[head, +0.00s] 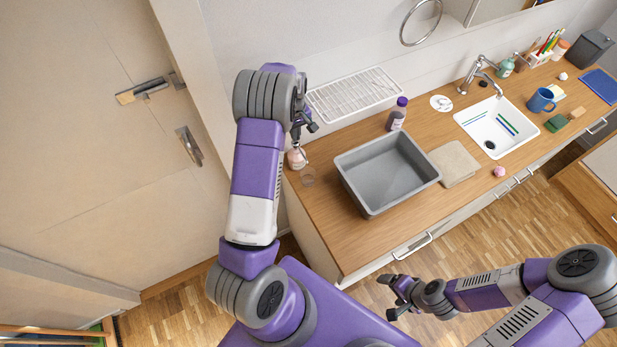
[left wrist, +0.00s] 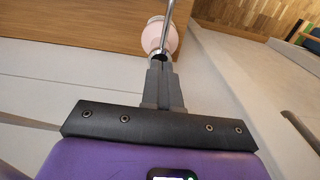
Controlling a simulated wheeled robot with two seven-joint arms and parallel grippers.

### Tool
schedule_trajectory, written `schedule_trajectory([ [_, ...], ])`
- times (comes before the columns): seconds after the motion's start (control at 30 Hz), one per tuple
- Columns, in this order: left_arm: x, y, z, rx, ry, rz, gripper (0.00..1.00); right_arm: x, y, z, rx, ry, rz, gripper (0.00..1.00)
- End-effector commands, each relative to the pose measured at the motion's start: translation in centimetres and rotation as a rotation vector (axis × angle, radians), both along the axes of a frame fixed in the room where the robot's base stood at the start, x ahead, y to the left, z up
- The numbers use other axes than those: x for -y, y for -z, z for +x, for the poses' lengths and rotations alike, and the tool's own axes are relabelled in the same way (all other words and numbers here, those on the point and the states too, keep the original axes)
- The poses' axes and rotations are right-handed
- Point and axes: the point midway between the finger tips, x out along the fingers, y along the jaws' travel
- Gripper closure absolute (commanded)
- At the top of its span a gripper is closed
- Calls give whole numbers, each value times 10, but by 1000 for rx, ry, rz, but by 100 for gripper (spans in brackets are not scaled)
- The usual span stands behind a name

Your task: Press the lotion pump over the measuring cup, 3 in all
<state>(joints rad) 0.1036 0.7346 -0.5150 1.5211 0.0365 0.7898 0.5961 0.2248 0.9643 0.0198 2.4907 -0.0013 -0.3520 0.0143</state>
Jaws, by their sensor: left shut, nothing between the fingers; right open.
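The lotion bottle (head: 296,160) is pale pink and stands at the left end of the wooden counter, partly hidden by my left arm. The clear measuring cup (head: 308,178) stands beside it, nearer the front edge. My left gripper (head: 298,144) is shut and empty, close over the bottle's top. In the left wrist view its closed fingertips (left wrist: 162,60) overlap the pink bottle (left wrist: 152,37) and a shiny metal rod; whether they touch the pump cannot be told. The cup is not made out there. My right gripper (head: 390,296) is open and empty, low in front of the counter.
A grey basin (head: 352,186) stands right of the cup. A purple-capped bottle (head: 397,114) and a white wire rack (head: 354,95) are behind it. A beige cloth (head: 454,163) and a sink (head: 490,146) lie further right.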

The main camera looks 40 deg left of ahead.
Motion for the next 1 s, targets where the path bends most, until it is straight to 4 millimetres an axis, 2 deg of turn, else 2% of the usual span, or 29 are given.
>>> schedule_trajectory([
  [0.33,0,-5,0,1,0,0,100,0,-4,0,0,0,0,17],
  [0.83,0,-55,1,2,0,0,100,0,-38,0,0,0,0,17],
  [1.0,0,-62,0,1,0,0,100,0,-43,0,0,0,0,17],
])
